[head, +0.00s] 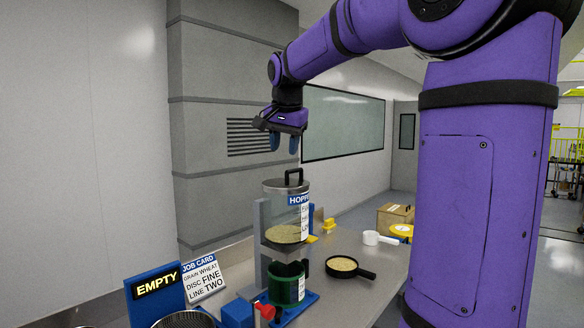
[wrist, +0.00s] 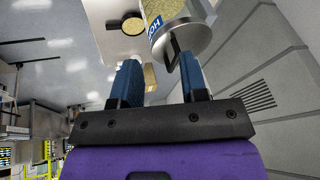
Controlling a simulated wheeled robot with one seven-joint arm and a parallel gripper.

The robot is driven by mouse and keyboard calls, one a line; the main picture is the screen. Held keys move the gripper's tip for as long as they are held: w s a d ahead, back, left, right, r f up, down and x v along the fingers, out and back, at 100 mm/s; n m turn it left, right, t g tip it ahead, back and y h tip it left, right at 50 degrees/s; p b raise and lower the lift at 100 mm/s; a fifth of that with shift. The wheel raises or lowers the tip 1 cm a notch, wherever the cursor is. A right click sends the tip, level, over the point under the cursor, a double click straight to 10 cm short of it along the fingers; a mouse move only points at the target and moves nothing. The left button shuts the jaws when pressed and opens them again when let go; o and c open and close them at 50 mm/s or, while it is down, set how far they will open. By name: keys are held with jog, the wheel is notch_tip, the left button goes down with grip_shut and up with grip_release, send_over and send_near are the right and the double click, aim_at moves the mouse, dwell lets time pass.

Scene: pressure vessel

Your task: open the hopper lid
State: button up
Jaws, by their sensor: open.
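The hopper (head: 287,215) is a clear cylinder with a blue label and pale grain in its lower part. Its grey lid (head: 275,185) sits on top and has a black loop handle (head: 294,176). My gripper (head: 284,143) is above the lid, fingers pointing down, open and empty, with a visible gap to the handle. In the wrist view, the handle (wrist: 173,52) shows beyond and between the two blue fingers of my gripper (wrist: 159,66), nearer the right one. The lid (wrist: 198,42) shows behind the right finger.
A green container (head: 287,288) stands under the hopper. A black pan of grain (head: 342,264), a white scoop (head: 372,238) and a cardboard box (head: 395,214) are on the table to the right. An EMPTY sign (head: 157,285) and job card (head: 205,280) stand at left.

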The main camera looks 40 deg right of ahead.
aim_at(286, 176)
jog(key=w+d+r+m+h, duration=0.2)
jog(key=w+d+m, duration=0.2)
jog(key=w+d, duration=0.35)
jog(key=shift+g, duration=0.4)
jog(key=x, duration=1.1)
jog(key=shift+s+d, duration=0.1)
jog(key=shift+d, duration=0.1)
grip_shut()
